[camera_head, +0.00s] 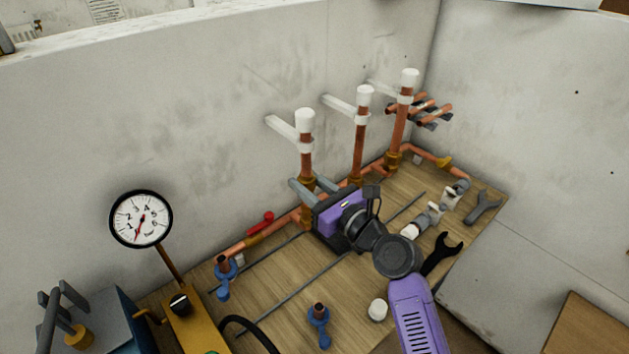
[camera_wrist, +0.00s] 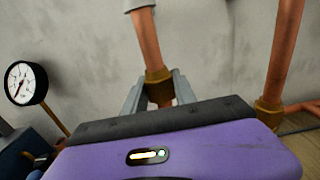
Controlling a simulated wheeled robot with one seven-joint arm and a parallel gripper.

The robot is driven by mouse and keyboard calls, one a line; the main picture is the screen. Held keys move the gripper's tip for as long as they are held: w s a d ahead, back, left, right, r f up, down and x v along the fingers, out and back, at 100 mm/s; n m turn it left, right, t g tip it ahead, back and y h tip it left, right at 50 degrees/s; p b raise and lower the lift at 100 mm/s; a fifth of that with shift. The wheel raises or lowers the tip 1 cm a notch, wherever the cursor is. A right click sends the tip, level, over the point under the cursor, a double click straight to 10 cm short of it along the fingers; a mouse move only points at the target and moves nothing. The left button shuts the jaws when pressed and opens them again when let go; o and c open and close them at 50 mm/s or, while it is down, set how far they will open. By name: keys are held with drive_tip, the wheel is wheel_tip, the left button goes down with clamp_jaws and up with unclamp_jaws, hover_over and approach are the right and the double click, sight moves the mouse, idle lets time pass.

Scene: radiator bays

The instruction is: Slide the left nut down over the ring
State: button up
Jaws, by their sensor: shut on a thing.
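The left nut (camera_wrist: 157,88) is a brass collar around the left copper pipe (camera_wrist: 146,40), seen in the wrist view. My gripper (camera_wrist: 159,90) has its two grey fingers on either side of this nut and is shut on it. In the head view my gripper (camera_head: 311,186) reaches the left pipe (camera_head: 306,163) from the front right, low on the upright part. The nut (camera_head: 307,183) shows there partly between the fingers. I cannot make out the ring; the pipe below the nut is largely hidden by my gripper.
Two more upright pipes (camera_head: 359,145) (camera_head: 399,126) stand to the right, with white caps and wall clips. A pressure gauge (camera_head: 141,219) stands at left. Wrenches (camera_head: 442,253), blue valves (camera_head: 319,316) and a white cap (camera_head: 377,310) are on the wooden board (camera_head: 270,295).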

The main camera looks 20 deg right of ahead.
sight(308, 210)
drive_tip(key=shift+f+b, duration=3.05)
drive_tip(key=shift+f, duration=1.25)
drive_tip(key=o, duration=1.2)
drive_tip(key=p+v, duration=0.1)
drive_tip(key=v, duration=0.6)
drive_tip(key=shift+p, duration=0.4)
drive_tip(key=shift+r, duration=0.1)
